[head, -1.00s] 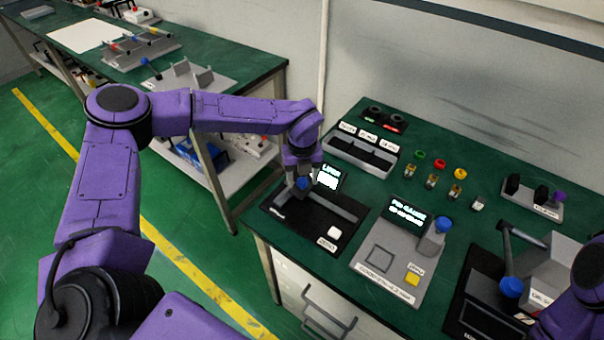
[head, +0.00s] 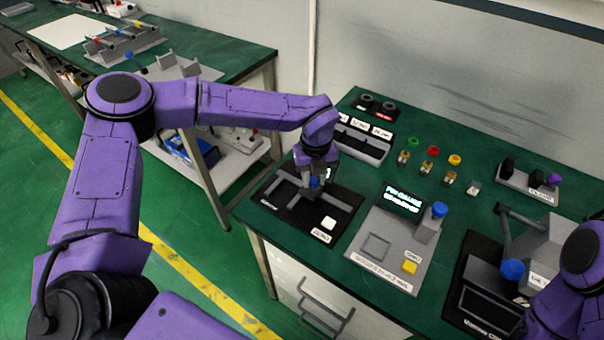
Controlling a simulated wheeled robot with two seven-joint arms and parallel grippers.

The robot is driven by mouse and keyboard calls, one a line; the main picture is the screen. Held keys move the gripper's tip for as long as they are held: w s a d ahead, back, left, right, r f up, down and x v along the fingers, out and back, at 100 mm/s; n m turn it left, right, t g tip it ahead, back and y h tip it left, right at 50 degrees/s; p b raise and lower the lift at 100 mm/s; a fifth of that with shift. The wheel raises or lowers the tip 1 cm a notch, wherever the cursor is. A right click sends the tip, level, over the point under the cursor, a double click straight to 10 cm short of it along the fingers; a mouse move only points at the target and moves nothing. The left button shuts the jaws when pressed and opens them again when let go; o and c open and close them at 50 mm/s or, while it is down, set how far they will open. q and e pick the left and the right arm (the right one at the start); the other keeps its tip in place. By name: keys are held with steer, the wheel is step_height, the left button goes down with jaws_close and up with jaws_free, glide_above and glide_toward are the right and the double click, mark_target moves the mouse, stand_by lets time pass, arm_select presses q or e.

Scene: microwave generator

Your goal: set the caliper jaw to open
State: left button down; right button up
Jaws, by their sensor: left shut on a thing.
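The caliper is a black base (head: 267,205) with a grey rail and grey jaws on the green bench. Its sliding jaw carries a blue knob (head: 315,182). My left gripper (head: 314,180) comes down from above and is shut on this knob. A gap shows between the grey jaw at the left (head: 283,188) and the sliding part under the gripper. The caliper's small display is mostly hidden behind my gripper. A white button (head: 328,222) sits at the base's front right. My right gripper is not in view; only part of my right arm shows at the right edge.
A pin gauge unit (head: 378,270) with a blue knob and yellow button stands right of the caliper. Behind are a grey slotted block (head: 362,146) and several small coloured-top pieces. A vise-like device (head: 535,255) stands at the right. A second bench is at the back left.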

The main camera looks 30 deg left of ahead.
mark_target(316, 181)
arm_select(q)
steer(key=shift+d, duration=0.1)
steer(key=c, duration=0.9)
jaws_free()
steer(key=shift+d, duration=0.1)
steer(key=shift+o, duration=0.6)
steer(key=shift+d, duration=0.15)
steer(key=shift+r, duration=0.15)
step_height(316, 181, up, 10)
steer(key=b, duration=0.2)
steer(key=shift+r, duration=0.2)
